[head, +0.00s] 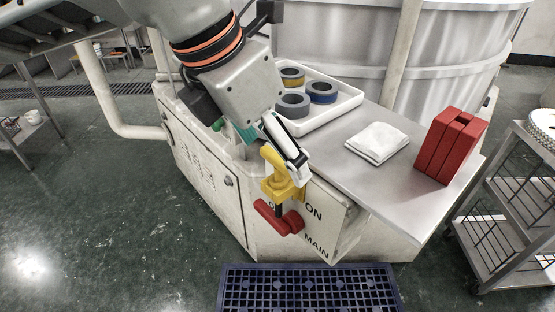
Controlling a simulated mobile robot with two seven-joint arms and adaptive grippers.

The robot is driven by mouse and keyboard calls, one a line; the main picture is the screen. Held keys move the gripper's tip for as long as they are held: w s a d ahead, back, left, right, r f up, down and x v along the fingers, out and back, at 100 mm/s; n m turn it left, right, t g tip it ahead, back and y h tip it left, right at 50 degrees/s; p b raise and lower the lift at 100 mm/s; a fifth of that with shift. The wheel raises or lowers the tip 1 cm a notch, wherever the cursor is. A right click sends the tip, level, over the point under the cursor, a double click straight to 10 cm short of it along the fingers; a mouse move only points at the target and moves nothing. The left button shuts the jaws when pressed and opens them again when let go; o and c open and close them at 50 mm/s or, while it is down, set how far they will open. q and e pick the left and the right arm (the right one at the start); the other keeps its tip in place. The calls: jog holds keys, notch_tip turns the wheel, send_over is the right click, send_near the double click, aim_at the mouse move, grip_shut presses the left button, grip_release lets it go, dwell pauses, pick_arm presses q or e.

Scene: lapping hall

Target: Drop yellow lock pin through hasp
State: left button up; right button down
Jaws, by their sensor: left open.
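A yellow lock pin (272,158) with a bent top stands at the front of the machine cabinet, at a yellow block-like hasp (281,188). The two overlap in the head view, so I cannot tell how deep the pin sits. A dark shaft shows below the yellow parts, by a red switch handle (279,219) next to the words ON and MAIN. My left gripper (289,162) is open, just above and beside the pin's top. One finger reaches down on its right; the other is mostly hidden. I cannot tell whether the fingers touch the pin. My right gripper is not in view.
A white tray (343,112) with several dark rings lies on the metal worktop (352,182) behind the gripper. A folded white cloth (378,142) and a red block-like holder (449,146) stand to its right. A blue floor grate (310,289) lies in front.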

pick_arm(q)
jog(key=v, duration=0.8)
